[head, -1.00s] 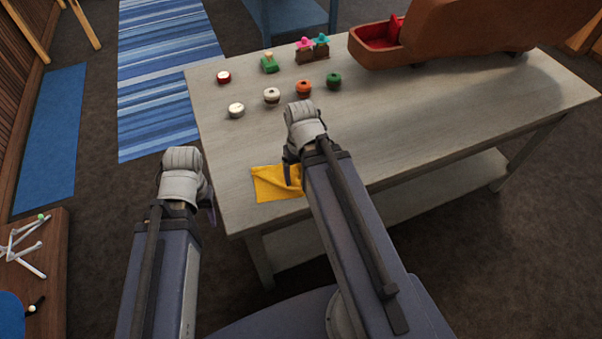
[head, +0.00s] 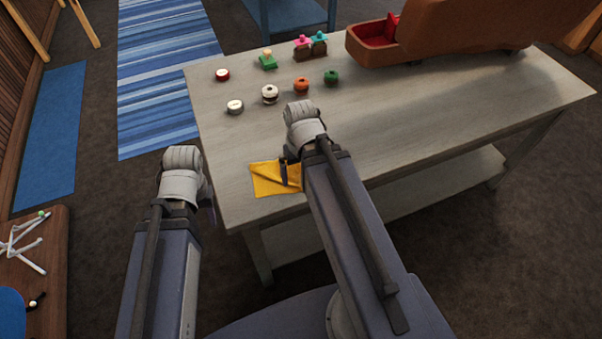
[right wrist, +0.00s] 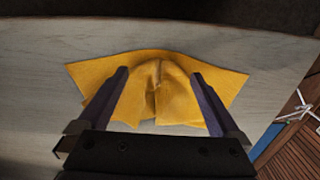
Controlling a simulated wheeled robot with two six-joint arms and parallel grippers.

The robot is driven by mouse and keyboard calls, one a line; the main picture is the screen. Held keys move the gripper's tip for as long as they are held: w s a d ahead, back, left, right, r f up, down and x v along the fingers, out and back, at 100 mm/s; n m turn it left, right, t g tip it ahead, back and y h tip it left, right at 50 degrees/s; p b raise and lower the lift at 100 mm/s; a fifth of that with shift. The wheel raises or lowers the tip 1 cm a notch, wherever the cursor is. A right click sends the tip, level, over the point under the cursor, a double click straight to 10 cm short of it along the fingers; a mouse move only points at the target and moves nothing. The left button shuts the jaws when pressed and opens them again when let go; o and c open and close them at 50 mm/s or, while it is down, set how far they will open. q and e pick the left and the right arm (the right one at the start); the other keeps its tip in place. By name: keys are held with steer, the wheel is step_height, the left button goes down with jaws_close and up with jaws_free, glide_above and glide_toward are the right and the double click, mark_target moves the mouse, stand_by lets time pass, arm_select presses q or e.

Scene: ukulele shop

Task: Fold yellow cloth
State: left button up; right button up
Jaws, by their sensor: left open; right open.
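The yellow cloth (head: 267,184) lies near the front left corner of the pale wooden table (head: 420,130). In the right wrist view the cloth (right wrist: 155,85) is bunched up into a rumpled hump in the middle, with two corners spread flat to the sides. My right gripper (head: 287,172) is at the cloth; its two fingers (right wrist: 158,80) are open, one on each side of the hump. Part of the cloth is hidden behind my right arm in the head view. My left gripper (head: 207,200) is off the table's left edge, away from the cloth; its fingers are mostly hidden.
Several small round items, such as an orange one (head: 301,85) and a white one (head: 270,94), stand behind the cloth. A brown open case with red lining (head: 372,56) is at the back. The table's middle right is clear.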

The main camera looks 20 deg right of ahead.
step_height(320, 180, up, 9)
steer(key=p, duration=0.7)
steer(key=shift+s+f+p, duration=0.15)
steer(key=shift+f+p, duration=0.05)
steer(key=shift+p, duration=0.15)
steer(key=s+a+n, duration=0.1)
steer(key=a+n, duration=0.1)
steer(key=a, duration=0.6)
steer(key=s+a+n+h, duration=0.1)
steer(key=a+n, duration=0.1)
steer(key=a, duration=0.6)
steer(key=shift+s+a+n, duration=0.2)
steer(key=shift+s+n, duration=0.05)
steer(key=shift+n, duration=0.05)
steer(key=shift+r, duration=0.1)
steer(key=shift+c, duration=0.3)
